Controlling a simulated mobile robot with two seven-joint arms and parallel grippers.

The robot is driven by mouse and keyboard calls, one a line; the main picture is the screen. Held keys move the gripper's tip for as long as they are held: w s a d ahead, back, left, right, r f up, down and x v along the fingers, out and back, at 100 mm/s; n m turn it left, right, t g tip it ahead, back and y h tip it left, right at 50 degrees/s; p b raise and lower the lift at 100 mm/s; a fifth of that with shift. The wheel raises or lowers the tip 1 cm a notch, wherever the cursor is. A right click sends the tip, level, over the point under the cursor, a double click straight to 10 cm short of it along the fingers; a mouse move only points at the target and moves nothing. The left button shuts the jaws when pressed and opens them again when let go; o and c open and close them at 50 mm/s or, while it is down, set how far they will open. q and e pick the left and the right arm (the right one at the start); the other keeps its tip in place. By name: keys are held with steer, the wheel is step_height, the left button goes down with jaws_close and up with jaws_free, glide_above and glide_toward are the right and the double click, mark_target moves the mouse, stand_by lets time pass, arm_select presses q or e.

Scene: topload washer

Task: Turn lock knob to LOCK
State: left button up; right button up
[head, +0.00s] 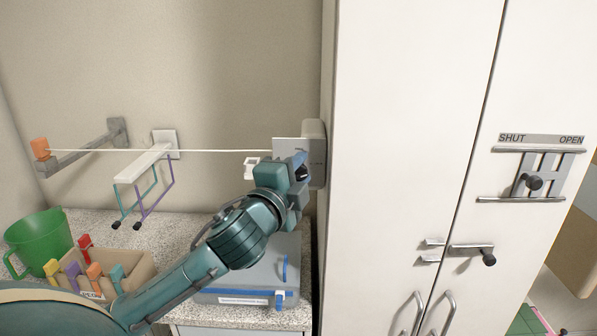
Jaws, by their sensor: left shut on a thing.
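A pale wall unit (316,140) with a white front plate (290,146) is mounted beside the tall cabinet, at the middle of the head view. A thin white line (225,151) runs from it leftward to an orange end piece (40,149). My left gripper (301,172) is at the front of this unit, shut on what appears to be its lock knob. The knob is almost wholly hidden by the gripper. Its angle and any LOCK marking cannot be read. My right gripper is not in view.
A tall white cabinet (410,120) with latches stands close on the right. Below my left arm, a grey case (245,290) lies on the speckled counter (190,235). A green pitcher (40,240), a peg box (135,265) and a folding wall rack (145,165) are at left.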

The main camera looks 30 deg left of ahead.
arm_select(q)
steer(key=shift+r+m+g, duration=0.1)
steer(key=shift+m+g, duration=0.7)
steer(key=shift+m, duration=1.1)
steer(key=o, duration=1)
